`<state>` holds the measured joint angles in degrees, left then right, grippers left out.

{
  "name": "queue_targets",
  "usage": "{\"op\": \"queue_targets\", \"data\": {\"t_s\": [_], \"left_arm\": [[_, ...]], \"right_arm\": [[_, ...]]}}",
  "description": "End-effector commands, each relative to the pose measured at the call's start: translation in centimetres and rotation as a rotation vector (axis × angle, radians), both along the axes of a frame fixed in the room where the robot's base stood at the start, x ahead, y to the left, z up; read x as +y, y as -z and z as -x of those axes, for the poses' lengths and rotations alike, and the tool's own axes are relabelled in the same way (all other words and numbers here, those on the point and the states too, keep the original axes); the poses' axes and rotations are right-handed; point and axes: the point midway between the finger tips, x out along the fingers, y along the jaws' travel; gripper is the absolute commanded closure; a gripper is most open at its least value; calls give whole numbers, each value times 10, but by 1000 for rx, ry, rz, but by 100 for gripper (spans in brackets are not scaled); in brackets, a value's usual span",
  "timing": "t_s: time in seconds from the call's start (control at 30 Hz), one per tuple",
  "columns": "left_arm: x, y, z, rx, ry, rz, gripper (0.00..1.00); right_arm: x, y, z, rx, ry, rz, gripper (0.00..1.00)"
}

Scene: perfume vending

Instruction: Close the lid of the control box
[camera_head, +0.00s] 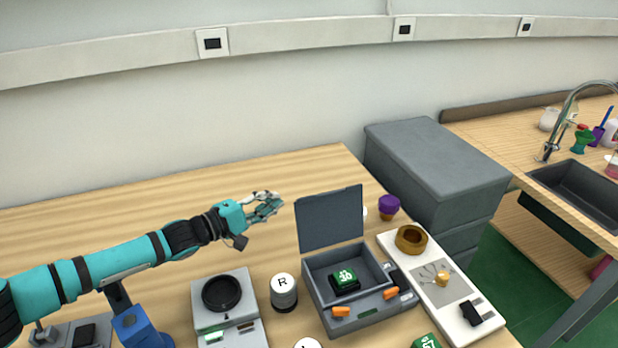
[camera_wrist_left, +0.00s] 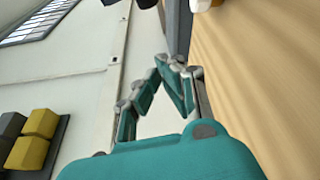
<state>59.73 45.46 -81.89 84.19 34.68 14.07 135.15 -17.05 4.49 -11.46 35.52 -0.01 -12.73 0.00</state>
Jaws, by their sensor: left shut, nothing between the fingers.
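The control box (camera_head: 373,322) is a grey case with orange latches on its front, standing on the wooden table in the head view. Its lid (camera_head: 330,218) is open and stands about upright at the back. A green and black block (camera_head: 344,278) lies inside the box. My left gripper (camera_head: 277,203) is shut and empty, above the table to the left of the lid and apart from it. Its closed fingers also show in the left wrist view (camera_wrist_left: 172,65). My right gripper is not in view.
A white tray (camera_head: 467,337) with a brown ring (camera_head: 410,239) stands right of the box. A jar marked R (camera_head: 283,292) and a device with a black round dish (camera_head: 222,293) stand left. A purple-capped bottle (camera_head: 389,207) and grey cabinet (camera_head: 437,165) are behind.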

Motion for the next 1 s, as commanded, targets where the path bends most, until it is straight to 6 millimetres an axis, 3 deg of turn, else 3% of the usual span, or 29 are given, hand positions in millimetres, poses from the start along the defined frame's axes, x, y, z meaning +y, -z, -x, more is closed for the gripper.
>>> {"op": "queue_targets", "data": {"t_s": [0.17,0.4,0.7,1.0], "left_arm": [[-9,0,-7,0,2,2,100],[-42,2,-36,-2,3,2,100],[-76,6,-67,-1,1,0,100],[-87,-1,-37,4,1,3,100]], "right_arm": [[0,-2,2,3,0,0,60],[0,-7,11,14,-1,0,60],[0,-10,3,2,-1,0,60],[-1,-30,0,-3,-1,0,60]]}}
